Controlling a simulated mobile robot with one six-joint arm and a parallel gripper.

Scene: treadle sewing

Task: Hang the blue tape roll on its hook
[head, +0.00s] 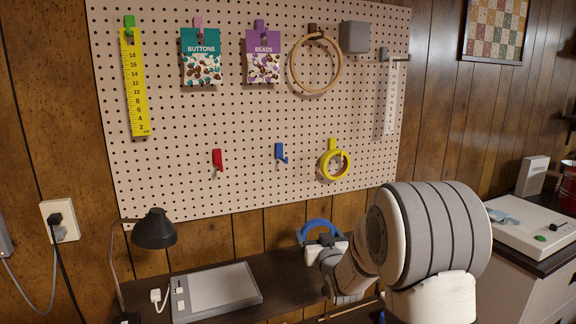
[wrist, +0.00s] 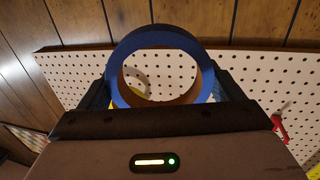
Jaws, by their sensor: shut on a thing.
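The blue tape roll (head: 319,226) is held upright in my gripper (head: 325,240), below the pegboard's lower edge and right of the lamp. In the wrist view the blue roll (wrist: 160,62) stands between my two dark fingers, its open ring facing the camera. My gripper is shut on it. An empty blue hook (head: 281,152) is on the lower row of the pegboard, up and to the left of the roll. A red hook (head: 217,158) left of it is empty too. A yellow roll (head: 335,164) hangs on a yellow hook (head: 332,144) to the right.
The pegboard (head: 225,120) also holds a yellow ruler (head: 135,85), two bead and button packets, a wooden hoop (head: 317,65) and a white ruler (head: 391,98). A black desk lamp (head: 154,230) and a grey pad (head: 215,288) stand on the dark shelf below.

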